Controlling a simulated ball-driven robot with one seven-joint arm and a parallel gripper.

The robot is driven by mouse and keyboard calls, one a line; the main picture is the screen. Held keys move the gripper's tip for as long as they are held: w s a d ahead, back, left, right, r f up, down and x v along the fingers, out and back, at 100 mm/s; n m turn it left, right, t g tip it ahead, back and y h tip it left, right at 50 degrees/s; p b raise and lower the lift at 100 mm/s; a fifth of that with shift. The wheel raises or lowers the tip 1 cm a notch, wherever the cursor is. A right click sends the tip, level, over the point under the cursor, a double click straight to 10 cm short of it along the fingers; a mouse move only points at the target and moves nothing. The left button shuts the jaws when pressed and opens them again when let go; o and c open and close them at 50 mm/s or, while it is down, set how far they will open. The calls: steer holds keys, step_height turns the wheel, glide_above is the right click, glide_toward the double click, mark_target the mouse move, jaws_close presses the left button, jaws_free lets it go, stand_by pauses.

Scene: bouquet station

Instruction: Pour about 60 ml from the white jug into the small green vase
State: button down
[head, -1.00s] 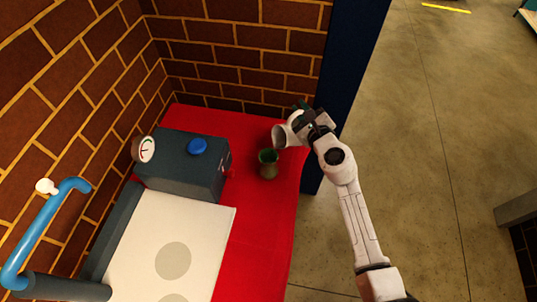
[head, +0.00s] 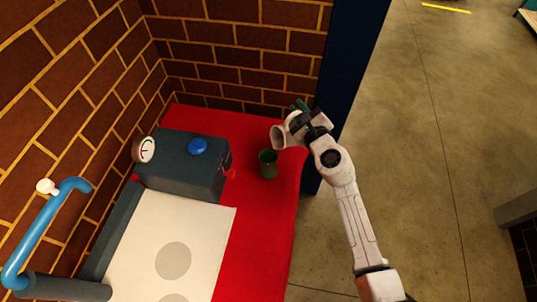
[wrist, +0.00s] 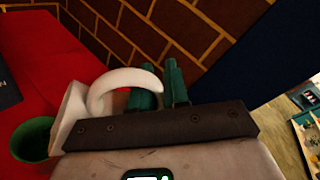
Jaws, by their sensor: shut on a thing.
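The small green vase (head: 268,165) stands upright on the red cloth, near its right edge. It also shows at the left of the wrist view (wrist: 33,140), its mouth open upward. My gripper (head: 300,112) is shut on the white jug (head: 279,137), up and to the right of the vase. In the wrist view the green fingers (wrist: 160,85) are at the jug's curved handle (wrist: 112,82). The jug is tilted, its mouth toward the vase. I cannot see any water stream or the level inside either vessel.
A dark grey box with a blue knob (head: 197,146) stands left of the vase, beside a white board (head: 170,240) on the red cloth (head: 255,240). Brick walls rise behind and at left. A dark blue post (head: 345,90) stands close behind my gripper.

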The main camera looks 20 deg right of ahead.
steer(key=d+f+m, duration=0.2)
steer(key=d+f+m+g+y, duration=0.1)
steer(key=f, duration=0.1)
steer(key=shift+w+m, duration=0.25)
steer(key=shift+m, duration=0.05)
steer(key=shift+d+f+m+y, duration=0.25)
steer(key=shift+f+m, duration=0.15)
steer(key=shift+f, duration=0.15)
steer(key=shift+d+f+m+y, duration=0.15)
steer(key=shift+d+f+m, duration=0.05)
steer(key=shift+f+m, duration=0.25)
steer(key=shift+f, duration=0.2)
stand_by(0.7)
steer(key=d+f+m+g+y+b, duration=0.1)
steer(key=d+f+m+b, duration=0.3)
steer(key=f, duration=0.5)
steer(key=shift+w+d+m+y, duration=0.5)
steer(key=shift+m+y, duration=0.4)
steer(key=shift+m, duration=0.25)
